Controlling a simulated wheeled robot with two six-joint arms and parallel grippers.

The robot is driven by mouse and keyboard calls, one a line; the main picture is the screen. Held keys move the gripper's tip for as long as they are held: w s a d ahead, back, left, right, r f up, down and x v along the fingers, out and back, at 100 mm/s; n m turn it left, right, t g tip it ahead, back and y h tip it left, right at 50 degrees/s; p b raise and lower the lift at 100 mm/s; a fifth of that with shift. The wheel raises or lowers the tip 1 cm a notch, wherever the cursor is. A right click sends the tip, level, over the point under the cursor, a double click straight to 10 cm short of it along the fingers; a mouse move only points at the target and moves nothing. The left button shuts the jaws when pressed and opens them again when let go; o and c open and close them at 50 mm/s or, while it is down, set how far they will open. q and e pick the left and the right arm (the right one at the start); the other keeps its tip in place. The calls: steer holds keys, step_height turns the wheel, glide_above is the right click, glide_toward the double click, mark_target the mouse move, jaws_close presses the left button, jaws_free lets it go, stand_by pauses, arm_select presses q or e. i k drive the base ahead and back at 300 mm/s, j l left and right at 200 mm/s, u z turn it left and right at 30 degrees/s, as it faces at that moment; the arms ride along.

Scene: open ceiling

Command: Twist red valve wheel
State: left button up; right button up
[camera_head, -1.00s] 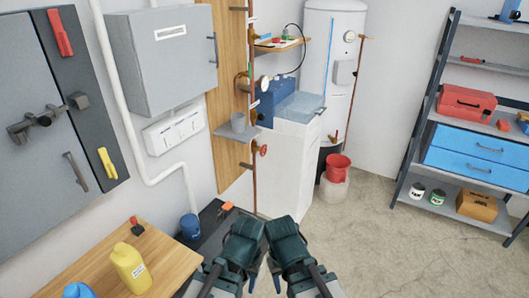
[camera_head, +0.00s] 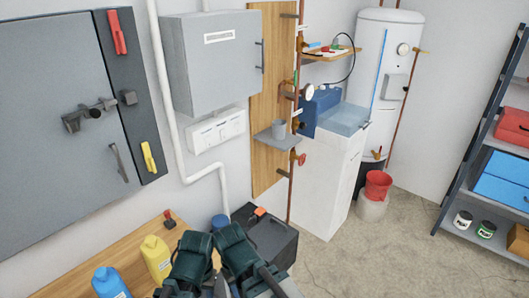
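A small red valve wheel (camera_head: 301,159) sits on a thin copper pipe at the right edge of a wooden wall board. It is just below and right of a small grey shelf. My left gripper (camera_head: 187,265) and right gripper (camera_head: 238,252) are close together at the bottom of the view, below and left of the wheel. Both are well apart from the wheel. Their fingers are mostly hidden or cut off, so I cannot tell whether they are open.
A workbench (camera_head: 125,272) with yellow and blue bottles is at lower left, beside a dark box (camera_head: 272,240). A white cabinet (camera_head: 330,185) stands right of the wheel, before a water heater (camera_head: 385,85). A shelf rack (camera_head: 470,150) is at right.

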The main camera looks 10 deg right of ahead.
mark_target(302, 158)
steer(key=i+l+u, duration=0.1)
steer(key=l+u, duration=0.3)
steer(key=i+l+u, duration=0.1)
steer(key=l+u, duration=0.75)
steer(key=l, duration=0.35)
steer(key=k+l+u, duration=0.1)
steer(key=l, duration=0.4)
steer(key=k+l+u, duration=0.1)
steer(key=l, duration=0.35)
steer(key=k+l, duration=0.1)
steer(key=l, duration=0.35)
steer(key=k+l+u, duration=0.15)
steer(key=l, duration=0.35)
steer(key=l+u, duration=0.1)
steer(key=l, duration=0.35)
steer(key=k+l, duration=0.1)
steer(key=l, duration=0.3)
steer(key=k+l, duration=0.15)
steer(key=l, duration=0.3)
steer(key=k+l, duration=0.1)
steer(key=l, duration=0.3)
steer(key=k+l, duration=0.15)
steer(key=l, duration=0.25)
